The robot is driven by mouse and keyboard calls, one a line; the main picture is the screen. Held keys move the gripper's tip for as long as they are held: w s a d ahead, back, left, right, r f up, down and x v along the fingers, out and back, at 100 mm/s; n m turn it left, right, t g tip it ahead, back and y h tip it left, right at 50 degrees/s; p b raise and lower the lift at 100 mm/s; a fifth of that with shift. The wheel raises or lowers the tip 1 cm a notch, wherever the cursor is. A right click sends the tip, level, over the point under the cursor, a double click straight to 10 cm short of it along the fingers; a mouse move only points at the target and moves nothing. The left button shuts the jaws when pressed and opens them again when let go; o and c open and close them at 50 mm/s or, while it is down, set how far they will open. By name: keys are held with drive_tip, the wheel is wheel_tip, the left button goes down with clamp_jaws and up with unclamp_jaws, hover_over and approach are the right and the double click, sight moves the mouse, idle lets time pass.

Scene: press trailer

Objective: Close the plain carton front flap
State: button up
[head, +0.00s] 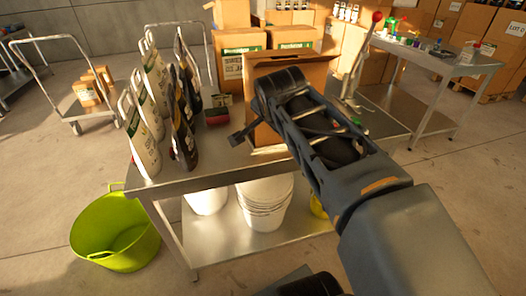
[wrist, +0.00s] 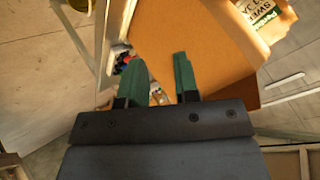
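The plain brown carton (head: 290,72) stands on the metal table with a flap raised at its top. My arm covers much of its front, so I cannot tell how the front flap stands in the head view. In the wrist view a broad orange-brown cardboard panel (wrist: 205,40) fills the middle, beyond my fingers. My gripper (wrist: 160,75) has two green fingers apart with nothing held between them. In the head view my gripper (head: 240,136) is at the carton's front left, pointing down and left. I cannot tell whether it touches the cardboard.
White bottles (head: 143,138) and dark bottles (head: 183,130) stand left of the carton on the table (head: 190,184). A small red and green item (head: 217,112) lies beside it. White buckets (head: 265,205) sit on the lower shelf. A green tub (head: 115,232) stands on the floor.

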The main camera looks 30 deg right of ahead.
drive_tip(key=s+a+f+n+g+y, duration=0.1)
drive_tip(key=a+f+n, duration=0.2)
drive_tip(key=f, duration=0.4)
drive_tip(key=shift+s+a+f+n+y, duration=0.15)
drive_tip(key=shift+s+a+n+y, duration=0.15)
drive_tip(key=shift+n, duration=0.5)
